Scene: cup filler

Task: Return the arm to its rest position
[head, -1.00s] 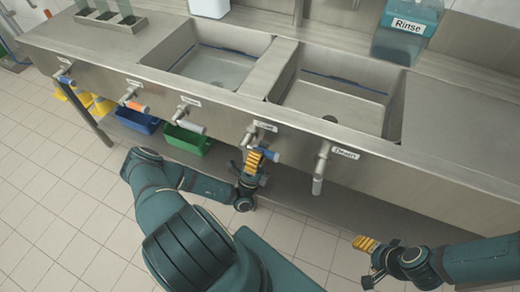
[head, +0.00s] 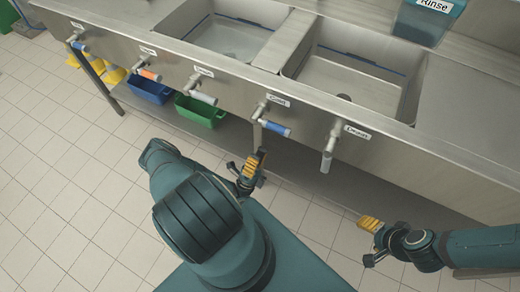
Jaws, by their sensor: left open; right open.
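My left gripper (head: 247,172) is in the head view near the middle, below the blue-handled tap (head: 272,127) on the sink front. It is open and holds nothing; its yellow-padded finger shows from the side, and it is apart from the tap. My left arm (head: 195,205) bends up from the lower middle and partly hides its own forearm. My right gripper (head: 370,240) is open and empty at the lower right, in front of the sink unit and clear of it.
The steel sink unit (head: 440,175) runs across the view with two basins and several labelled taps, including a drain tap (head: 331,145). A blue bin (head: 150,89) and a green bin (head: 199,110) stand under it. The tiled floor (head: 60,190) at left is clear.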

